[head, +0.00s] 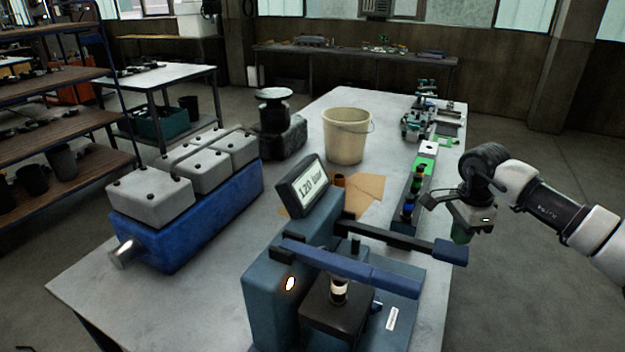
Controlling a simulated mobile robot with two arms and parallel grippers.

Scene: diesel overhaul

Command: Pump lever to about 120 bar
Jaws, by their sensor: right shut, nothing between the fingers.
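A blue-grey test pump (262,297) stands on the near part of the grey bench. Its tilted display (312,187) appears to read 120 bar. A dark pump lever (396,237) reaches out to the right from it and ends in a blue grip (450,252) past the bench edge. A second, blue bar crosses in front over a small upright injector-like part (338,288). My right gripper (461,236) is shut and empty, close above the lever's grip in the picture; I cannot tell whether they touch. My left gripper is out of view.
A blue engine block (190,225) with grey covers lies at the left. A cream bucket (345,140), a dark round-topped device (280,135) and a strip of coloured parts (415,190) stand behind the pump. Bare bench top shows at the front left.

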